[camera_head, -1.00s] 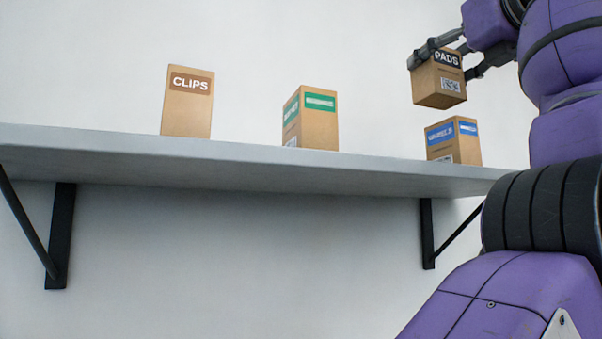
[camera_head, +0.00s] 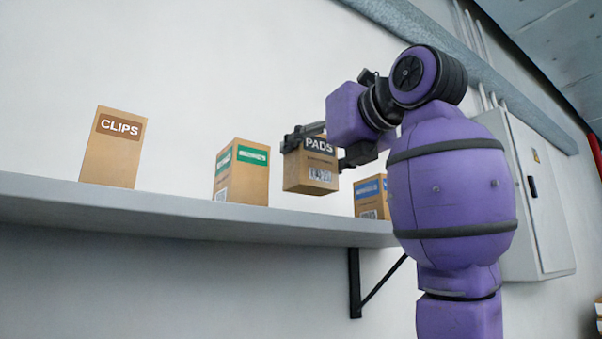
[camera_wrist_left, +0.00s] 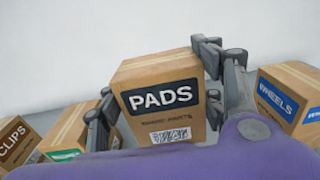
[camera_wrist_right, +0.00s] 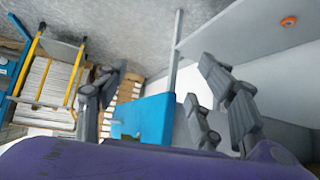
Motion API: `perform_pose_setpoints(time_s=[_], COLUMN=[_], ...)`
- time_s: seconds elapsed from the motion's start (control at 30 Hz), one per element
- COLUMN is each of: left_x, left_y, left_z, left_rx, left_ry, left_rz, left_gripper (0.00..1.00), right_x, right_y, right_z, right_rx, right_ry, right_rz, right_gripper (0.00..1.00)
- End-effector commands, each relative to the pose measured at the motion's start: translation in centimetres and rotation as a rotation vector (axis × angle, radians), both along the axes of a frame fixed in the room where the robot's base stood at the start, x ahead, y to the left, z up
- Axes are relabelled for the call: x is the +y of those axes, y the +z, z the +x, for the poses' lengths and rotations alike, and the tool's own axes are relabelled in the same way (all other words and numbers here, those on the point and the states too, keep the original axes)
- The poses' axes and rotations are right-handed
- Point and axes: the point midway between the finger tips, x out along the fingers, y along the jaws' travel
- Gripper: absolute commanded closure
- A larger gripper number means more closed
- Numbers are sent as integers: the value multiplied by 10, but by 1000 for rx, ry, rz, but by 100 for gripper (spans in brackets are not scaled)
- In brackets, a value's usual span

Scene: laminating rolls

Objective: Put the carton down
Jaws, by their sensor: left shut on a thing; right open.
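The PADS carton (camera_head: 311,172) is brown with a dark label and hangs upright, its bottom apart from the grey shelf (camera_head: 190,205). My left gripper (camera_head: 318,150) is shut on it, one finger on each side. In the left wrist view the carton (camera_wrist_left: 158,103) sits between the fingers (camera_wrist_left: 165,95), with WHEELS to its right and a green-labelled carton to its left. The gap under it lies between these two. My right gripper (camera_wrist_right: 160,100) is open and empty in the right wrist view, away from the shelf.
On the shelf stand the CLIPS carton (camera_head: 112,150), the green-labelled carton (camera_head: 242,172) and the blue-labelled WHEELS carton (camera_head: 372,198), partly hidden by my arm. Free shelf shows between CLIPS and the green one. A grey wall cabinet (camera_head: 535,195) is at the right.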

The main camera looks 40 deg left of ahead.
Motion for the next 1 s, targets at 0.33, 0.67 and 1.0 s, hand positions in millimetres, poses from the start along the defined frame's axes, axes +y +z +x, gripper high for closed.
perform_pose_setpoints(time_s=[0.33,0.67,1.0], left_x=[8,7,7], left_y=[-29,-49,-53], left_z=[-18,-17,-16], left_rx=[-2,-4,-2], left_ry=[2,0,0], left_rz=[4,2,0], left_gripper=[81,81,28], right_x=[1,1,1], right_y=[4,7,6], right_z=[4,5,4], right_rx=[-9,-13,-11], right_ry=[1,0,1], right_rz=[3,3,3], right_gripper=[38,38,38])
